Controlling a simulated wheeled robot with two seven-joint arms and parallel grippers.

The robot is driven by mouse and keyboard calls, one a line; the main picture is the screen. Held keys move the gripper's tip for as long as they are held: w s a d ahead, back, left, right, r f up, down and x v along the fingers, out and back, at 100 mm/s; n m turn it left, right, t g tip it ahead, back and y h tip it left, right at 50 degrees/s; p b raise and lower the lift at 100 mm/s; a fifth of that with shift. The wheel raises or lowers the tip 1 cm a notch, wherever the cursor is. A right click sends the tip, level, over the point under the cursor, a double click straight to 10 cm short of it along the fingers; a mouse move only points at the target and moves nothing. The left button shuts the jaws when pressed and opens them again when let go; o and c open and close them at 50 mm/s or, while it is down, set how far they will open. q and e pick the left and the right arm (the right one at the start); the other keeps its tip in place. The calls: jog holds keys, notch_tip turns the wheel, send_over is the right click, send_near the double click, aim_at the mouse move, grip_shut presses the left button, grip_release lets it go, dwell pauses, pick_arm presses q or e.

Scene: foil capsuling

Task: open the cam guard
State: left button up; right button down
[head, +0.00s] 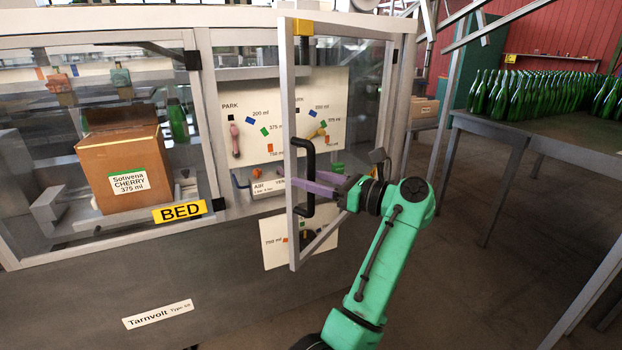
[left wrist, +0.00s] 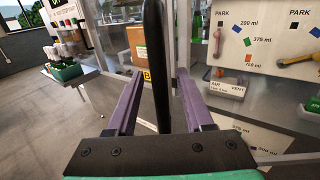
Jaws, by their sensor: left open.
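The cam guard (head: 287,120) is a clear panel in a grey metal frame. It stands swung outward from the machine front, with its free edge toward me and its far side near the right post. Its black bar handle (head: 309,160) is upright on that free edge. My left gripper (head: 312,184) has its purple fingers at the handle. In the left wrist view the handle (left wrist: 154,45) runs between the two spread fingers of the gripper (left wrist: 160,76), with gaps on both sides. My right gripper is in neither view.
Behind the guard is a cream panel (head: 265,95) with PARK markings and levers. A cardboard box (head: 125,165) stands behind the left window, above the yellow BED label (head: 180,211). A table (head: 545,135) with many green bottles stands right; floor between is clear.

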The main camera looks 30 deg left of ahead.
aim_at(290, 77)
pick_arm(q)
notch_tip(290, 77, up, 12)
jog(key=shift+f+b, duration=0.1)
jog(key=shift+b, duration=0.55)
notch_tip(290, 77, up, 8)
jog(key=shift+r+p, duration=0.1)
jog(key=shift+p, duration=0.35)
